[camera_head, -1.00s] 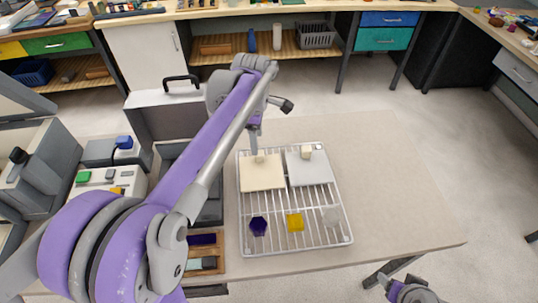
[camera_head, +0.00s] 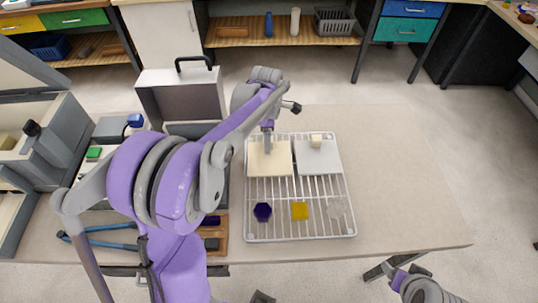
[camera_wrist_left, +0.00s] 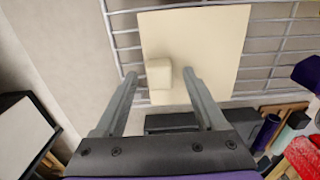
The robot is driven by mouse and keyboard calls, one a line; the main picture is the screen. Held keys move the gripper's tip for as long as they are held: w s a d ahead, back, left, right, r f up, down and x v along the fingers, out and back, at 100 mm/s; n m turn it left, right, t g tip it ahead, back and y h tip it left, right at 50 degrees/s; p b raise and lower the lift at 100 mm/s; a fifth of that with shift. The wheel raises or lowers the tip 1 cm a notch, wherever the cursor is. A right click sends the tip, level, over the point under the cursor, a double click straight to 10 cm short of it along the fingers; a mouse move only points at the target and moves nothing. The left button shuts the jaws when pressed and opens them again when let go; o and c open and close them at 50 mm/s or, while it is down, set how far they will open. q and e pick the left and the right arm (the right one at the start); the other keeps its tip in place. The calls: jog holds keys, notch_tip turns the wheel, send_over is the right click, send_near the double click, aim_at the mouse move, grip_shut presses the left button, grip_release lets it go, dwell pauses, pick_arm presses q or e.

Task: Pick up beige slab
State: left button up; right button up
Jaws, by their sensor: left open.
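The beige slab (camera_head: 270,160) is a flat square plate lying on the back left of a wire rack (camera_head: 350,222). A small block-shaped knob shows on the slab (camera_wrist_left: 212,45) in the left wrist view. My left gripper (camera_head: 268,147) is over the slab's back edge in the head view. In the left wrist view the left gripper (camera_wrist_left: 160,76) is open, with one fingertip on each side of the knob; I cannot tell if they touch it. My right gripper (camera_head: 397,278) is low at the bottom right, away from the rack, its jaws unclear.
A grey-white slab (camera_head: 318,158) with a similar knob lies right of the beige one. The table (camera_head: 405,190) is clear to the right.

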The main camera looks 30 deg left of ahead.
pick_arm(q)
jog(key=shift+f, duration=0.35)
grip_shut()
